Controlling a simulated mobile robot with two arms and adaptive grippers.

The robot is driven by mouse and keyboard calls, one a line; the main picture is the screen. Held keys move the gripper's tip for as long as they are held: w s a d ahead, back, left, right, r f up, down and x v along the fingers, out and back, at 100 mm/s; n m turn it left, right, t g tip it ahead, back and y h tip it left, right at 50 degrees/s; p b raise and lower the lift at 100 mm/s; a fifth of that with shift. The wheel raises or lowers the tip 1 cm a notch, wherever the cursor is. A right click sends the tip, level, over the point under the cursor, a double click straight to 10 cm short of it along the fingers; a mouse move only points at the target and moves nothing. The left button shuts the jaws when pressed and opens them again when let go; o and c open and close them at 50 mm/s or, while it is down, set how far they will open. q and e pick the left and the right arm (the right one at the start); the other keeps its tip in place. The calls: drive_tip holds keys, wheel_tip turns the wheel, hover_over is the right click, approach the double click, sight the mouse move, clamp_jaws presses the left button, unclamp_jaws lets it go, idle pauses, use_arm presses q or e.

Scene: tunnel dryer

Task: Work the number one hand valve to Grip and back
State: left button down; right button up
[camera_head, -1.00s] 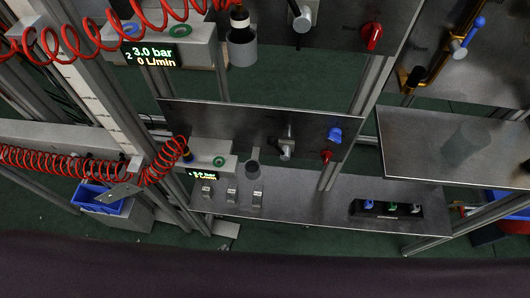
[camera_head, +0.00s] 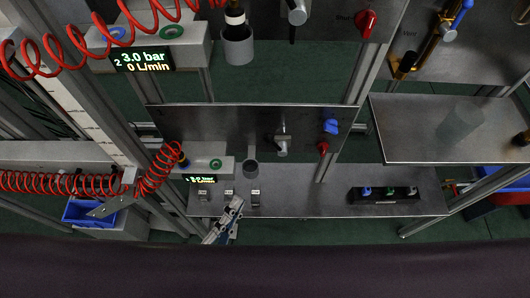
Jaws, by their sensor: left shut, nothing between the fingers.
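My left gripper (camera_head: 236,201) has its fingers together and holds nothing. It is low in the picture, over the front edge of the lower shelf, apart from the valves. No number or Grip mark is readable at the lower valve. My right gripper is not in view.
The lower shelf (camera_head: 300,200) bears small metal clips near my gripper and a black block (camera_head: 384,195) with coloured buttons at right. Red coiled hoses (camera_head: 70,183) hang at left. A blue bin (camera_head: 88,213) stands lower left. The shelf's middle is clear.

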use_arm(q)
drive_tip(key=p, duration=0.3)
approach(273, 143)
drive_tip(key=x, duration=0.6)
drive_tip(key=shift+w, duration=0.4)
drive_tip(key=shift+d+f, duration=0.1)
drive_tip(key=shift+d+r+m+g+p, duration=0.1)
drive_tip(key=shift+r+m+g+p, duration=0.2)
drive_tip(key=shift+p, duration=0.6)
drive_tip(key=shift+f, duration=0.1)
